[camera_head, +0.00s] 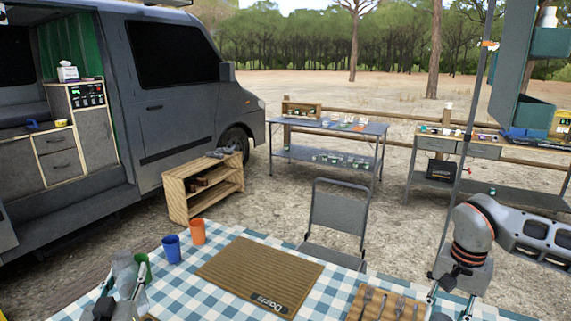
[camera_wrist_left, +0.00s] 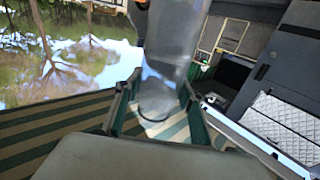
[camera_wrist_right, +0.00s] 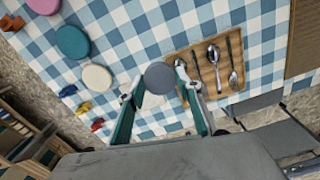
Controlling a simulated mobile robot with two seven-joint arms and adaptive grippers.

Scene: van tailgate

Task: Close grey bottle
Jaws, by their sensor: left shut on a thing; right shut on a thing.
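The grey bottle (camera_wrist_left: 168,50) is translucent and stands between the fingers of my left gripper (camera_wrist_left: 160,95) in the left wrist view. In the head view the bottle (camera_head: 124,268) is at the lower left, and my left gripper (camera_head: 122,290) is shut on it. My right gripper (camera_wrist_right: 160,90) is shut on a round grey lid (camera_wrist_right: 160,77) above the table in the right wrist view. In the head view my right gripper (camera_head: 450,304) is at the lower right, far from the bottle. The bottle's mouth is not clear in any view.
The checked tablecloth (camera_head: 215,232) carries a brown mat (camera_head: 260,275), a blue cup (camera_head: 172,249), an orange cup (camera_head: 197,231) and a cutlery board (camera_head: 378,305). Pink, teal and cream discs (camera_wrist_right: 97,78) lie left of my right gripper. A folding chair (camera_head: 338,215) stands beyond the table.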

